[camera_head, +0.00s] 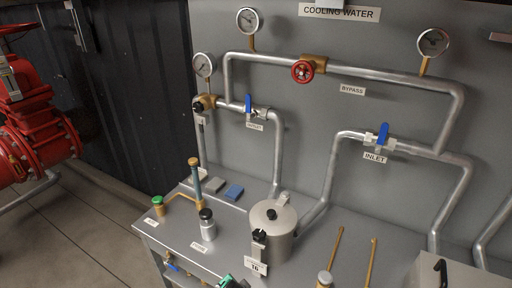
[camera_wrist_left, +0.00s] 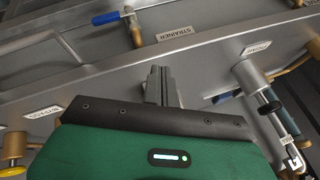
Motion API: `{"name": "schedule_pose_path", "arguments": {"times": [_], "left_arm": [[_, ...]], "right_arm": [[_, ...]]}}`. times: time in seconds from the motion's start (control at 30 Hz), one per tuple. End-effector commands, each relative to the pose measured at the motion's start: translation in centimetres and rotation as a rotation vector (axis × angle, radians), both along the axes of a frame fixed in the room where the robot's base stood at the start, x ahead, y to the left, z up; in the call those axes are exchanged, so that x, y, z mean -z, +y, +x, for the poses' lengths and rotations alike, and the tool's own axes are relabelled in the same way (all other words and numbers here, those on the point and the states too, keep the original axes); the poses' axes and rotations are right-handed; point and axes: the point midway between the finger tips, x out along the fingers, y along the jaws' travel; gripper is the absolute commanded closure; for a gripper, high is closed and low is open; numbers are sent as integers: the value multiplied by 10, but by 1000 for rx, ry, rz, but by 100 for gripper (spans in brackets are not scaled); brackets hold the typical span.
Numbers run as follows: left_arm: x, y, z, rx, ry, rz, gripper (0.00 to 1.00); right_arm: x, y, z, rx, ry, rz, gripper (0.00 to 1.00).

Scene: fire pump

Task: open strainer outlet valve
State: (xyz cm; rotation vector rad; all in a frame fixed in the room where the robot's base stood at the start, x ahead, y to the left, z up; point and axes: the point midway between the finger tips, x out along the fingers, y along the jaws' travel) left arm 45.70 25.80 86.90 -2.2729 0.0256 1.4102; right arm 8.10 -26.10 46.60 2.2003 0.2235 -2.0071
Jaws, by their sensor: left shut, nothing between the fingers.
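In the head view, the outlet valve (camera_head: 248,104) has a blue lever standing upright on the left pipe, above a label that appears to read OUTLET. The strainer pot (camera_head: 281,247) is a grey metal cylinder with a lid on the bench. The inlet valve (camera_head: 382,136) has a blue, nearly upright lever to the right. My left gripper (camera_wrist_left: 161,70) is shut and empty in the left wrist view, with its fingers pointing toward a panel labelled STRAINER. It is apart from the outlet valve. My right gripper is not in view.
A red bypass wheel (camera_head: 303,71) and gauges are on the upper pipe. A grey bottle (camera_head: 208,229) and a brass column (camera_head: 197,183) stand on the bench (camera_head: 325,257). Another blue lever (camera_wrist_left: 108,18) shows in the left wrist view. A red pump (camera_head: 35,130) is at the far left.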

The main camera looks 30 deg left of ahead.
Motion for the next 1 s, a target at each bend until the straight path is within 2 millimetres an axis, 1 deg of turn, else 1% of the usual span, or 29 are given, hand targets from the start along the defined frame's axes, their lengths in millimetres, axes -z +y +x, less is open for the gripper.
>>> {"name": "schedule_pose_path", "arguments": {"times": [0.03,0.17,0.27,0.33,0.57,0.67,0.77,0.83,0.87,0.9,0.97,1.0], "left_arm": [[-25,2,2,-6,-17,6,100],[-72,6,5,-22,-48,25,100],[-116,12,16,-33,-88,62,100],[-128,16,29,-32,-111,98,100],[-150,26,76,-13,-169,212,100],[-161,29,99,0,-195,270,100],[-176,33,129,15,-226,343,100],[-192,35,155,27,-254,407,100],[-201,37,168,33,-266,442,100],[-215,39,187,43,-285,493,100],[-239,41,215,56,-312,577,100],[-256,42,233,66,-327,633,100]], "right_arm": [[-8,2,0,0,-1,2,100],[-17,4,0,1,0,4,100],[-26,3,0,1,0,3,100],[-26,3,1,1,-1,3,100],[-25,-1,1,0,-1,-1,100],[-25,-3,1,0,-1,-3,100],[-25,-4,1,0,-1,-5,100],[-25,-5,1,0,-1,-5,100],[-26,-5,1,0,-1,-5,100],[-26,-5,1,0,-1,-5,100],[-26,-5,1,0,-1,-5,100],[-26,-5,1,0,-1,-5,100]]}}
